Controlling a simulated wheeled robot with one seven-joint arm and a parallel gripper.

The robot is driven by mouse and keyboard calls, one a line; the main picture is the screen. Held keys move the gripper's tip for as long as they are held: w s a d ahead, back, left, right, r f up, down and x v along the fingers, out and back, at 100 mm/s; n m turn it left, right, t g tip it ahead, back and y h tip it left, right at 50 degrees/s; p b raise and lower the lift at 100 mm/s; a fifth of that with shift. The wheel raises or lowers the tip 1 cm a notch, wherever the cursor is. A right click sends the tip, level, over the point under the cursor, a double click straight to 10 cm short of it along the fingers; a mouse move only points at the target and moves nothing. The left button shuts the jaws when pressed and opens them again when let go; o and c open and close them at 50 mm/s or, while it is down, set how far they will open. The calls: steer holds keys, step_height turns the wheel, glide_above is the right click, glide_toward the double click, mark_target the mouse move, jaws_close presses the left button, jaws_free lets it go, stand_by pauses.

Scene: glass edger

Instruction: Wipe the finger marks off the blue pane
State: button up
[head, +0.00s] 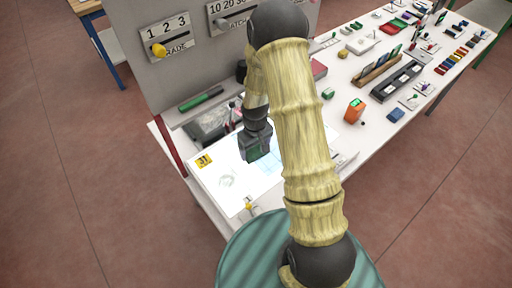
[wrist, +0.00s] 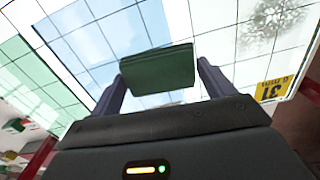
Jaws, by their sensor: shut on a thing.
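The blue pane (wrist: 112,38) lies flat on the lit, gridded panel (wrist: 215,45). In the head view the blue pane (head: 268,166) shows pale, partly behind my arm. My gripper (wrist: 158,75) is shut on a dark green block (wrist: 157,69), which also shows in the head view (head: 262,152). The block is over the panel by the blue pane; I cannot tell whether it touches. I cannot make out finger marks on the blue pane. A grey smudgy patch (head: 227,181) lies on the panel apart from it, also in the wrist view (wrist: 258,30).
A yellow tag marked 31 (head: 204,160) lies at the panel's left corner. A green pane (wrist: 28,68) shows in the wrist view. An upright grey board with a yellow knob (head: 159,50) stands behind. An orange device (head: 354,110) and several small items crowd the bench to the right.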

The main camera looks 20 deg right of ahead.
steer(key=shift+w+a+r, duration=0.15)
steer(key=shift+w+a, duration=0.2)
steer(key=shift+w, duration=0.45)
steer(key=shift+w+r, duration=0.2)
steer(key=shift+r, duration=0.05)
steer(key=shift+w+d+r+p, duration=0.2)
steer(key=shift+d, duration=0.4)
steer(key=shift+w+d+r+p, duration=0.15)
steer(key=shift+w+d+p, duration=0.05)
steer(key=shift+d, duration=0.4)
steer(key=shift+w+d, duration=0.15)
steer(key=shift+d, duration=0.25)
steer(key=shift+d+f, duration=0.1)
steer(key=shift+w+d+f, duration=0.1)
steer(key=shift+w+d, duration=0.25)
steer(key=shift+d, duration=0.45)
steer(key=shift+w+d+f, duration=0.1)
steer(key=shift+w+d, duration=0.25)
steer(key=shift+d, duration=0.4)
steer(key=shift+f, duration=0.15)
